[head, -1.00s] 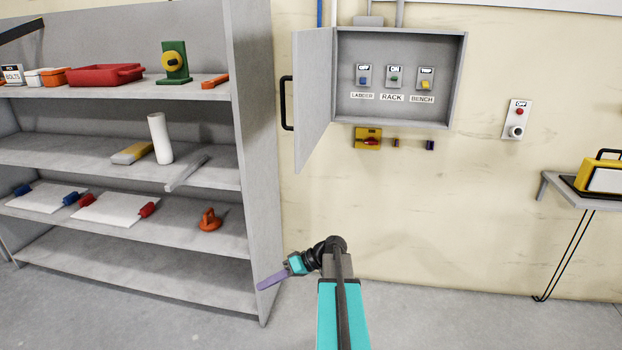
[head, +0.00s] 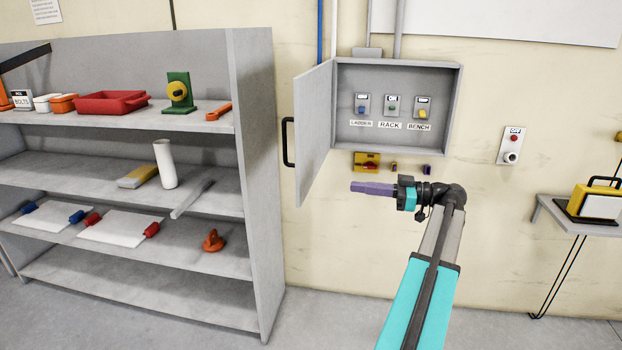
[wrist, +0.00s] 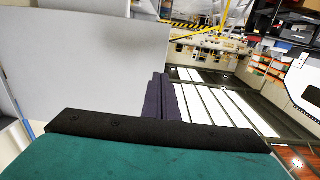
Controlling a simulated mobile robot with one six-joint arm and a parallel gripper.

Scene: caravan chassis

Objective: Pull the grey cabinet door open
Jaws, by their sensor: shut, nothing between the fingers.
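The grey cabinet door (head: 314,130) stands swung open to the left of the grey wall cabinet (head: 452,108) in the head view. Its black handle (head: 288,142) is on the door's far left edge. Inside the cabinet are three switches above labels reading LADDER, RACK and BENCH. My gripper (head: 354,187) has purple fingers, is shut and empty, and points left just below the cabinet, to the right of the door's lower edge in the picture. In the wrist view the shut fingers (wrist: 160,98) show before a large pale grey panel (wrist: 95,65), which seems to be the door.
A grey shelf unit (head: 262,200) with trays and tools stands at the left. A small shelf (head: 580,216) with a yellow case (head: 595,200) is at the right.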

